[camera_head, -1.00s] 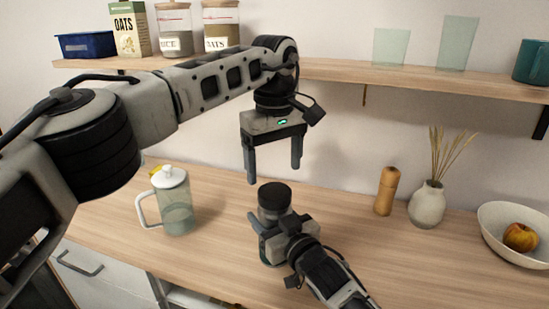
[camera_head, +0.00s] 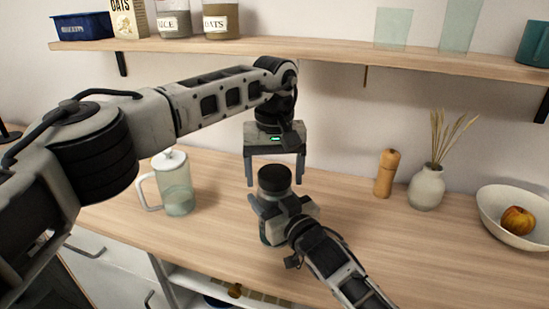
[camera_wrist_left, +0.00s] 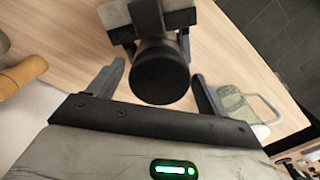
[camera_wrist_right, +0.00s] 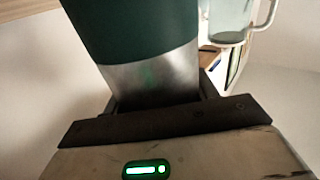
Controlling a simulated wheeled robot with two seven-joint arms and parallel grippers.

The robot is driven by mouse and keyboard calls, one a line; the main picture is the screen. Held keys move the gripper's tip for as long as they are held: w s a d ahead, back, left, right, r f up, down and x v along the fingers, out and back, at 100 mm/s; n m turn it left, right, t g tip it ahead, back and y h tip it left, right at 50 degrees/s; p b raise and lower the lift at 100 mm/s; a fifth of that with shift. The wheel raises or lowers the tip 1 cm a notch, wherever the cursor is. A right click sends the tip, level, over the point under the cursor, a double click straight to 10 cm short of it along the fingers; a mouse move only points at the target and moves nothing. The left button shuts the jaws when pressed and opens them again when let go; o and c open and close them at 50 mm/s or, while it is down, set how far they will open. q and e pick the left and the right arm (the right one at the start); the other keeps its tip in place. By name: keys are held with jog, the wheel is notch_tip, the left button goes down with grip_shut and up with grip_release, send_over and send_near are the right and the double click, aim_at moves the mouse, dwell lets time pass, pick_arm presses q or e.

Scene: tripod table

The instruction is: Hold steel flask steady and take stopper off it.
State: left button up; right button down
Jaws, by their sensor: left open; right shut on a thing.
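The steel flask (camera_head: 270,232) stands upright on the counter with a black stopper (camera_head: 274,179) on its top. My right gripper (camera_wrist_right: 155,95) is shut around the flask body; its steel part and dark green part fill much of the right wrist view. My left gripper (camera_head: 275,181) is open and points down, level with the stopper, its fingers to either side. In the left wrist view the round stopper top (camera_wrist_left: 159,72) shows between the two open fingers, with gaps at both sides. The flask's front is partly hidden by my right gripper.
A glass jug with white lid (camera_head: 174,185) stands left of the flask. A wooden mill (camera_head: 386,173), a vase with dry stalks (camera_head: 427,188) and a bowl (camera_head: 500,225) with a fruit stand to the right. A shelf (camera_head: 330,54) with jars runs above.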

pick_arm(q)
jog(key=shift+f, duration=0.2)
jog(key=c, duration=1)
jog(key=n, duration=0.6)
jog(key=shift+n, duration=0.3)
jog(key=n, duration=0.6)
jog(key=shift+n, duration=0.3)
jog(key=o, duration=1.1)
jog(key=shift+r, duration=0.1)
